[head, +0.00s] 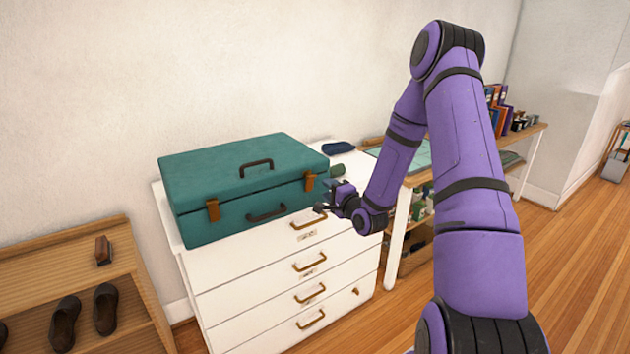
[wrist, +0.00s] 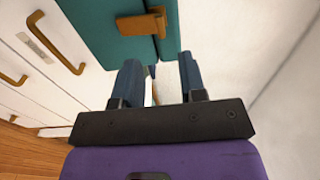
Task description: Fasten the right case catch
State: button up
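A teal case (head: 245,185) lies on a white drawer unit (head: 240,275), with its lid down. The brown right catch (head: 309,182) is near the right end of the case's front. It also shows at the top of the wrist view (wrist: 140,24). I cannot tell whether it is fastened. The brown left catch (head: 213,210) is at the front's left end. My gripper (head: 328,200) is in front of the case's right end, close to the right catch. In the wrist view its two blue fingers (wrist: 159,65) are apart with nothing between them, short of the catch.
The case has dark handles on its lid (head: 256,165) and front (head: 267,213). Brass drawer handles (head: 310,262) stick out below. A dark blue item (head: 338,147) lies behind the case. A wooden shoe rack (head: 75,262) stands left, a desk (head: 520,135) right.

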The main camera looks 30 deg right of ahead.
aim_at(313, 178)
jog(key=w, duration=0.8)
jog(key=shift+r, duration=0.1)
grip_shut()
